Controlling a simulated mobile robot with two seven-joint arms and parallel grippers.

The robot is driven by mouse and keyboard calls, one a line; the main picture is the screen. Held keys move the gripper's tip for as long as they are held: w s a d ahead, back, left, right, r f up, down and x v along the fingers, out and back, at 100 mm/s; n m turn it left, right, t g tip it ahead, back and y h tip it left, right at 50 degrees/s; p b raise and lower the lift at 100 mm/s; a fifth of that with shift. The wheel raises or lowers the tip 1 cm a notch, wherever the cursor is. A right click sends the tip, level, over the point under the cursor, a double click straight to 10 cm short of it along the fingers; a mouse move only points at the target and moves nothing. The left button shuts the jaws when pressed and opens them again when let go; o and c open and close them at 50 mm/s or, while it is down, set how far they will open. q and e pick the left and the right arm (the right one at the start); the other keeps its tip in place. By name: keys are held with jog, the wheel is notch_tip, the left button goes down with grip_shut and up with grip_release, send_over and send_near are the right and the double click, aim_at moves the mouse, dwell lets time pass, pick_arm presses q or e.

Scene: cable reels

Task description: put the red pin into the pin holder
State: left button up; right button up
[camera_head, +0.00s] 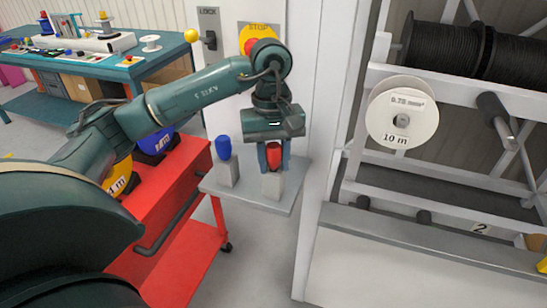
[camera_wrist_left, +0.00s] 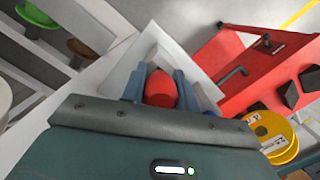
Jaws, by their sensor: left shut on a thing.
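The red pin (camera_head: 273,157) is at the right grey pin holder (camera_head: 272,185) on a small grey shelf (camera_head: 250,195). My left gripper (camera_head: 274,160) points down and is shut on the red pin, with its blue-grey fingers on either side of it. In the left wrist view, the red pin (camera_wrist_left: 161,90) shows between the two fingers (camera_wrist_left: 160,88). The pin's lower end is hidden, so I cannot tell how deep it sits in the holder. A blue pin (camera_head: 223,147) stands upright in the left grey holder (camera_head: 228,173). My right gripper is not in view.
A red cart (camera_head: 165,230) with yellow and blue reels stands left of the shelf. A white wall panel with a stop button (camera_head: 251,46) rises behind. A rack with a white reel (camera_head: 402,112) stands at the right.

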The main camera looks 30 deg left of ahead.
pick_arm(q)
jog(key=o, duration=0.6)
jog(key=shift+s+f, duration=0.1)
jog(key=shift+f, duration=0.35)
jog(key=o, duration=0.4)
jog(key=shift+d, duration=0.15)
jog(key=shift+o, duration=0.2)
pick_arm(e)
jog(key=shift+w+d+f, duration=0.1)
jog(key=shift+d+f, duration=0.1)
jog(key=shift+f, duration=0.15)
pick_arm(q)
jog(key=r, duration=0.4)
jog(key=w+r+p, duration=0.1)
jog(key=r, duration=0.3)
jog(key=a+r, duration=0.1)
jog(key=r, duration=0.4)
jog(key=shift+w+r+p, duration=0.1)
jog(key=shift+w+p, duration=0.15)
jog(key=shift+p, duration=0.05)
jog(key=shift+r, duration=0.4)
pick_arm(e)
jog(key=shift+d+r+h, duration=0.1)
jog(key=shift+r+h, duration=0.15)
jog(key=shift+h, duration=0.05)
